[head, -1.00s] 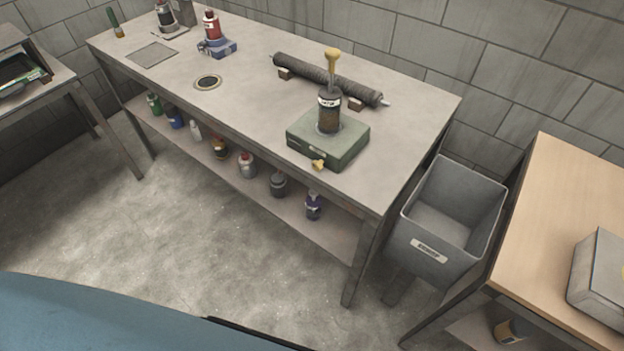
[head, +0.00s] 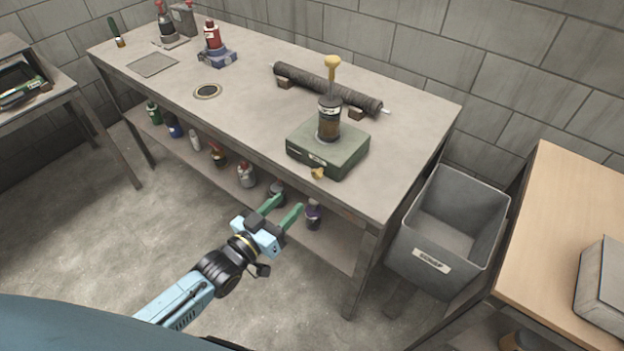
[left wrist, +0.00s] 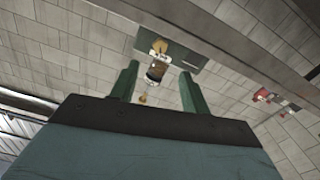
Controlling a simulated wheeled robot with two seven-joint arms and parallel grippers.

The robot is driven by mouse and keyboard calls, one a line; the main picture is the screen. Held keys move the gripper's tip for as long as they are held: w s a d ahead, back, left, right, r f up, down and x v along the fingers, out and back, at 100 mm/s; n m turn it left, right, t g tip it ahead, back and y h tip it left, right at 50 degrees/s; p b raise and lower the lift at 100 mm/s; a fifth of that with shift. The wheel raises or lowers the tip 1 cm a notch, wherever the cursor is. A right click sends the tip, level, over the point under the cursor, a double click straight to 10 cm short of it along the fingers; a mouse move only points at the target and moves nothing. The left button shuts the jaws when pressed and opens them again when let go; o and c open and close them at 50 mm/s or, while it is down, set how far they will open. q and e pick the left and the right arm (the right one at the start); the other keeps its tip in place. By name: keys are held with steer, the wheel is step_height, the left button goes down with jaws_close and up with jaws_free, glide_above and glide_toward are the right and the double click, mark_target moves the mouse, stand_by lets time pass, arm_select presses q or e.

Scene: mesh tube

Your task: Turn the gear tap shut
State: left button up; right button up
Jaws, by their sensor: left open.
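The gear tap, a small yellow handle (head: 317,173), sticks out at the foot of the front side of a green box (head: 352,151) on the long bench. A dark brown cylinder with a pale label (head: 329,122) stands upright on the box, topped by a rod with a yellow knob (head: 332,62). My left gripper (head: 286,208) is open and empty, in front of the bench, apart from the tap and below it in the picture. In the left wrist view, the green box (left wrist: 188,57) shows small beyond the open fingers. My right gripper is not in view.
A dark mesh roller (head: 325,88) lies on blocks behind the box. The bench's front edge (head: 250,145) lies between my gripper and the bench top. Several bottles stand on the shelf below. A grey bin (head: 410,235) and a wooden table (head: 580,190) are to the right.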

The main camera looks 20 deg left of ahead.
mark_target(315, 177)
arm_select(q)
steer(key=b+x, duration=0.1)
steer(key=x, duration=0.8)
steer(key=shift+w+f, duration=0.15)
steer(key=shift+w, duration=0.15)
steer(key=shift+w+d+b, duration=0.25)
steer(key=shift+w+b, duration=0.05)
steer(key=shift+w, duration=0.1)
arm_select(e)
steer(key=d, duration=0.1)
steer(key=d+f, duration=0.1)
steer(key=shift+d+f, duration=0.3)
